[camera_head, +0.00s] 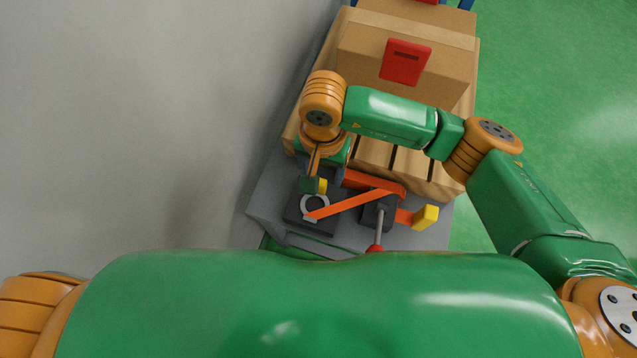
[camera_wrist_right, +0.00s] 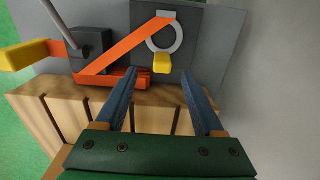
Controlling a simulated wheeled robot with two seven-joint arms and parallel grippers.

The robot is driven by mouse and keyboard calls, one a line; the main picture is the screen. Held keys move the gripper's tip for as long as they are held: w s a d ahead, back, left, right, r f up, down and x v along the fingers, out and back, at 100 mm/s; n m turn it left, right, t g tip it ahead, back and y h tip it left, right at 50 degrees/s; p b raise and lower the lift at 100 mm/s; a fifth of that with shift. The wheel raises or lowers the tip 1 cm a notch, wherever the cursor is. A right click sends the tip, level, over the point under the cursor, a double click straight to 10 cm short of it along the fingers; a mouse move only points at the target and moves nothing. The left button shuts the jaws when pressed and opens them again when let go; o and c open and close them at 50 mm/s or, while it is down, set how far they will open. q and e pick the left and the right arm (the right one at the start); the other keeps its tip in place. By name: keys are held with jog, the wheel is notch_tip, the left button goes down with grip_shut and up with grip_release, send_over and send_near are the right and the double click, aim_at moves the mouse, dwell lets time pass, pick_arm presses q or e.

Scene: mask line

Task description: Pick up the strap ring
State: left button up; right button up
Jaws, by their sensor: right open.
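The strap ring (camera_head: 324,205) is a grey ring with a yellow tab, lying against a dark square plate (camera_head: 296,217). An orange strap (camera_head: 352,204) runs from the ring to a dark block. In the right wrist view the ring (camera_wrist_right: 179,37) is whole, and its yellow tab (camera_wrist_right: 162,63) lies just ahead of the gap between my fingers. My right gripper (camera_head: 314,178) is open and empty, close to the tab; it also shows in the wrist view (camera_wrist_right: 159,72). In the head view it partly hides the ring's far side. My left gripper is out of view.
A dark block with a red-knobbed lever (camera_head: 379,227) and a yellow strap end (camera_head: 425,217) stand right of the ring. A wooden pallet (camera_head: 437,170) carries a cardboard box (camera_head: 445,67) with a red label beyond. A grey wall is on the left; green floor is free on the right.

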aim_at(322, 186)
jog(key=f, duration=0.6)
jog(key=shift+a, duration=0.2)
jog(key=shift+r, duration=0.1)
grip_shut()
jog(key=shift+r, duration=0.1)
